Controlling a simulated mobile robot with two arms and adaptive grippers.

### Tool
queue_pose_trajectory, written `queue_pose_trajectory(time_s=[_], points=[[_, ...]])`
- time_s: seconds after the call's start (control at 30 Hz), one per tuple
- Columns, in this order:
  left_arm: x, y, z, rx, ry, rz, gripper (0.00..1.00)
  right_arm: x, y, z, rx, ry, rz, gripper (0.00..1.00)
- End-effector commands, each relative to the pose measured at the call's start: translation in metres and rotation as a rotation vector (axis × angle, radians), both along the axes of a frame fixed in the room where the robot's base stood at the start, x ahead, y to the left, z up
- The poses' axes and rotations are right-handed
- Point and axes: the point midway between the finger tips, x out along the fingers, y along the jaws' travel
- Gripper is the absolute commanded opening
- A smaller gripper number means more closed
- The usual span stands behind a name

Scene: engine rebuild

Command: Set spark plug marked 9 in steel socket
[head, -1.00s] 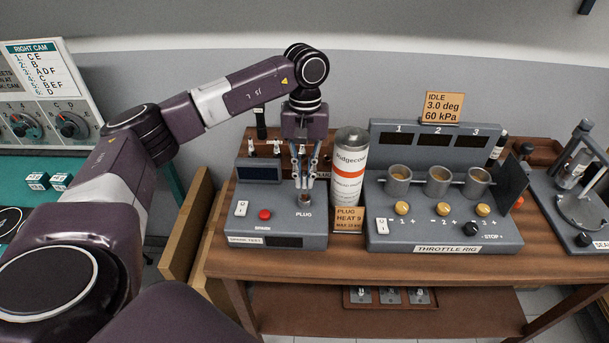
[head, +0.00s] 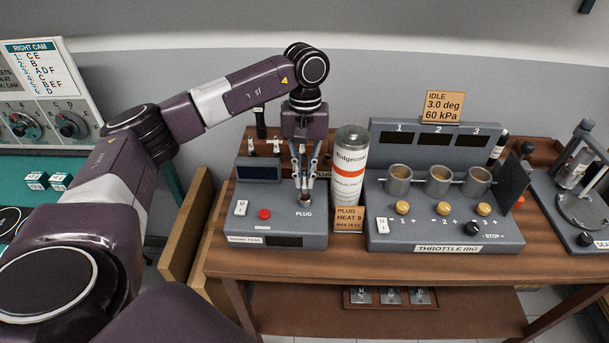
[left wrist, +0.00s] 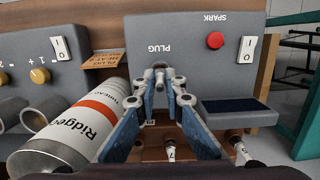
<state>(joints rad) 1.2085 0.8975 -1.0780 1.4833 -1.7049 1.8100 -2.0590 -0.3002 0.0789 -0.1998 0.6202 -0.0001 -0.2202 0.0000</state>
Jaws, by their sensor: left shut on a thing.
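My left gripper (head: 305,184) points down over the PLUG position of the grey spark test box (head: 258,226). It is shut on a small spark plug (left wrist: 160,78), mostly hidden between the fingers; I cannot read its mark. The steel socket (head: 305,199) is directly below the fingertips in the head view. I cannot tell whether the plug's lower end is inside it. In the left wrist view the blue-grey fingers converge just in front of the PLUG label. My right gripper is not in view.
A Ridgecoat can (head: 350,160) stands close to the right of the gripper, with a PLUG HEAT 9 card (head: 348,219) in front. Other plugs stand in a wooden rack (head: 319,152) behind; one (left wrist: 169,151) is marked 7. The throttle rig (head: 440,236) is further right.

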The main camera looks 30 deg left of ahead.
Motion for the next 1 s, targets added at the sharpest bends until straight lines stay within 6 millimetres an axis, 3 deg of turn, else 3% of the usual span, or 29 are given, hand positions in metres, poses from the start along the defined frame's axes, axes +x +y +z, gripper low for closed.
queue_pose_trajectory(time_s=[0.6, 0.63, 0.8, 1.0], points=[[0.0001, 0.0002, -0.0058, 0.000, 0.000, 0.000, 0.00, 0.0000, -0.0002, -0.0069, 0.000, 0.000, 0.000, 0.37], [0.0001, 0.0002, -0.0058, 0.000, 0.000, 0.000, 0.11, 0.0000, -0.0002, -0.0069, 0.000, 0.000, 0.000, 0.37], [0.0001, 0.0002, -0.0058, 0.000, 0.000, 0.000, 0.29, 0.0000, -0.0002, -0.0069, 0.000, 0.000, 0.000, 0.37], [0.0000, 0.0003, -0.0059, 0.000, 0.000, 0.000, 0.30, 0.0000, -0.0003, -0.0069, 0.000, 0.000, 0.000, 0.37]])
